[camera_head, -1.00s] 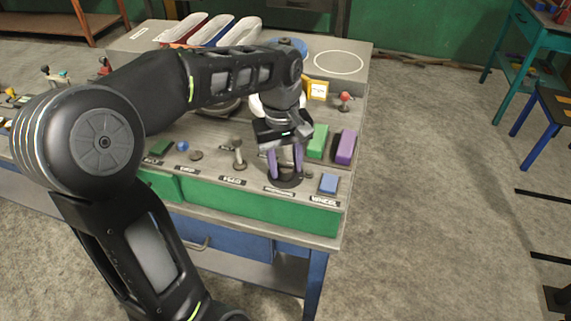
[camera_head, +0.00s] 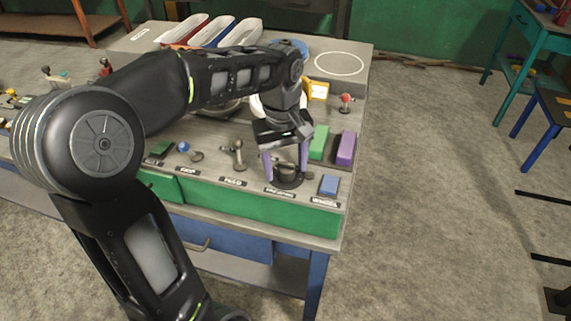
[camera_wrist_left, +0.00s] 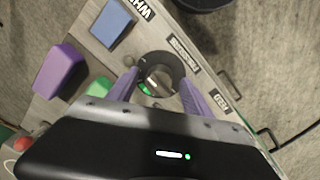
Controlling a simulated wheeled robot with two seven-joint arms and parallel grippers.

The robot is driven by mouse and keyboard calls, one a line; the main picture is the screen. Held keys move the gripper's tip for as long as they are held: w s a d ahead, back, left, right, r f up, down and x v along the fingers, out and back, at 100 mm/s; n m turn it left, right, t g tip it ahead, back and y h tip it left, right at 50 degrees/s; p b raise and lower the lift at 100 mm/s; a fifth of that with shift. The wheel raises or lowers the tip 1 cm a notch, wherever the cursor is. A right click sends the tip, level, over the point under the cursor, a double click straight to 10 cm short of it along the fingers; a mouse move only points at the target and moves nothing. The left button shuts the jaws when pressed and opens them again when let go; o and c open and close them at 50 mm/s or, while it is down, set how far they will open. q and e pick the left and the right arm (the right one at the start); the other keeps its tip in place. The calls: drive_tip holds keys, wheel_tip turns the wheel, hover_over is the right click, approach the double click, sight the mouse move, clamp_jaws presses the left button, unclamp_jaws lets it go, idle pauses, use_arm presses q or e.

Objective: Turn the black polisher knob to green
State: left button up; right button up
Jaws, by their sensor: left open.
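The black polisher knob (camera_head: 288,172) sits on a round dark base near the front edge of the bench, behind its label plate. My left gripper (camera_head: 285,166) points down over it, with its two purple fingers spread on either side. The fingers are open, with gaps to the knob. In the left wrist view the knob (camera_wrist_left: 157,79) shows between the fingertips, inside a dark ring, with a small green patch on the ring's near left side. The gripper body hides part of the near side there. I cannot tell exactly where the knob points.
A blue block (camera_head: 329,185) stands just right of the knob. Green (camera_head: 319,142) and purple (camera_head: 345,148) blocks stand behind it. A grey lever (camera_head: 238,155) and a blue-ball lever (camera_head: 186,148) stand to the left. A red-topped knob (camera_head: 346,101) is farther back.

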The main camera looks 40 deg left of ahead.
sight(284, 165)
use_arm(q)
wheel_tip(284, 165, up, 8)
drive_tip(key=shift+s+a+f, duration=0.1)
drive_tip(key=shift+s+f, duration=0.05)
drive_tip(key=shift+f, duration=0.1)
idle(0.6)
